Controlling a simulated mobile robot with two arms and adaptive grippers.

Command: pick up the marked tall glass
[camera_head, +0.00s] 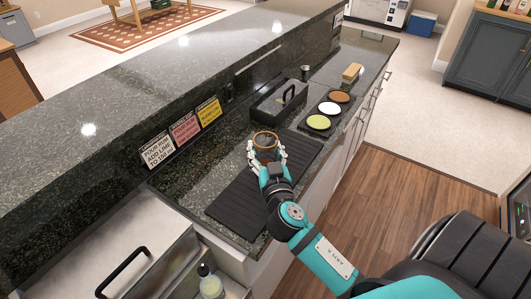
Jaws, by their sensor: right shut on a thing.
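A glass (265,140) with a brownish rim stands at the black ribbed mat (233,207) on the lower counter. My right gripper (266,153) has its white fingers around the glass, one on each side, and is shut on it. The gripper hides the lower part of the glass, so I cannot tell whether its base touches the mat. No mark on the glass can be made out. My left gripper is not in view.
A dark lidded box (277,103) stands just behind the glass. A tray with three round dishes (319,122) is to the right. A wooden block (351,72) lies farther back. Labelled cards (184,128) lean on the raised bar ledge (130,95). A bottle (210,284) stands at the lower left.

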